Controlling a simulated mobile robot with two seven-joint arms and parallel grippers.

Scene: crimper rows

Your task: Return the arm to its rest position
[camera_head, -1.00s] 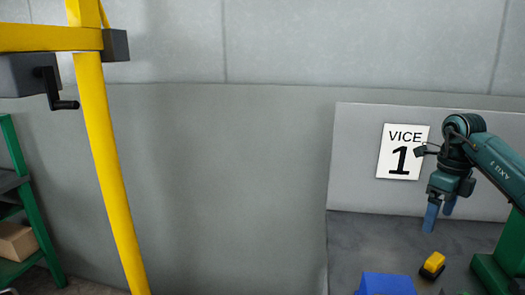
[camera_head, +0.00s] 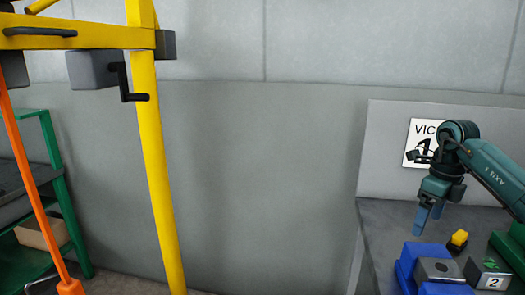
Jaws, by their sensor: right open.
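My right arm, teal, comes in from the right edge. My right gripper (camera_head: 429,214) points down with its two blue fingers apart and nothing between them. A blue vice (camera_head: 409,262) with a grey block (camera_head: 443,268) stands below and in front of the gripper. My left gripper is not in view.
A small yellow and black object (camera_head: 458,240) and a dark block marked 2 (camera_head: 488,272) are on the bench. At left are a yellow frame (camera_head: 158,180), an orange pole (camera_head: 32,180) and a green shelf (camera_head: 58,170) with a cardboard box (camera_head: 40,233). Open floor space lies between.

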